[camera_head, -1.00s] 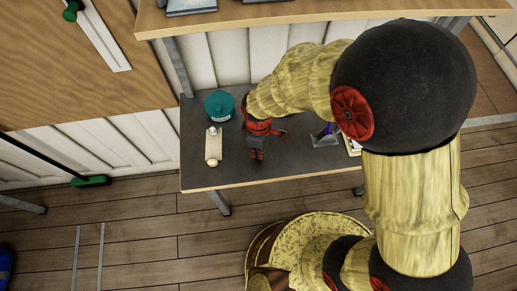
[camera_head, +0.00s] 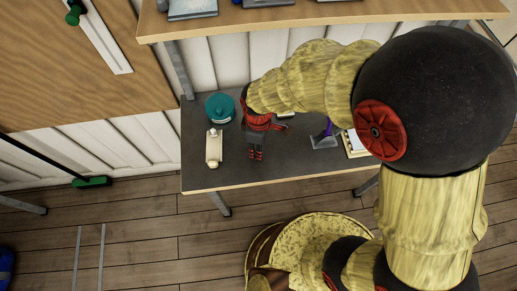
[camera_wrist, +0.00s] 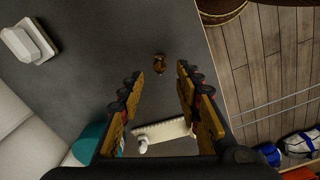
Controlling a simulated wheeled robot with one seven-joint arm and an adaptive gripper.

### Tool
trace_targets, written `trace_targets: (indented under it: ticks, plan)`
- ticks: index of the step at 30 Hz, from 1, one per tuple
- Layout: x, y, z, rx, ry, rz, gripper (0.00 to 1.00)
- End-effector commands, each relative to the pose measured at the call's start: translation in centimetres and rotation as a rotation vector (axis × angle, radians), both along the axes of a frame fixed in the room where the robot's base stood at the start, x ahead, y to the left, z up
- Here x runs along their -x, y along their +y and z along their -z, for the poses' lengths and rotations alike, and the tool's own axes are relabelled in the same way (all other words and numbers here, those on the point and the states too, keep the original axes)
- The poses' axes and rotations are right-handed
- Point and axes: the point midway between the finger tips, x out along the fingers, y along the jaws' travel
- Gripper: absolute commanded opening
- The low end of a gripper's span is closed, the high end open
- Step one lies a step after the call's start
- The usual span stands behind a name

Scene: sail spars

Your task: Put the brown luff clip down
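The brown luff clip (camera_wrist: 159,63) shows in the wrist view as a small brown piece against the dark grey tabletop (camera_wrist: 110,30). It lies just past my fingertips, in line with the gap between them, and neither finger appears to touch it. My gripper (camera_wrist: 161,75) is open, its two fingers well apart with nothing between them. In the head view my gripper (camera_head: 256,155) points down over the grey table, right of the cream block. I cannot make out the clip there.
A teal round container (camera_head: 219,107) and a cream block with a knob (camera_head: 214,148) stand left of my gripper. A purple item on a grey base (camera_head: 325,140) and a framed tray (camera_head: 354,143) are to the right. A wooden shelf (camera_head: 320,24) overhangs the back.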

Motion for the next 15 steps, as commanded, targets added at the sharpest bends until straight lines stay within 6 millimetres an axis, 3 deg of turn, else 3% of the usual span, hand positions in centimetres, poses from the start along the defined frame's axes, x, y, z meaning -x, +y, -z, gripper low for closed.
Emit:
trace_targets:
  ticks: [1, 6, 15]
  plan:
    - [-0.1, 0.1, -1.5, -0.002, -0.004, 0.000, 0.34]
    - [-0.1, 0.1, -4.8, -0.002, -0.003, 0.000, 0.34]
    - [0.0, 0.0, -7.8, -0.001, -0.001, 0.000, 0.34]
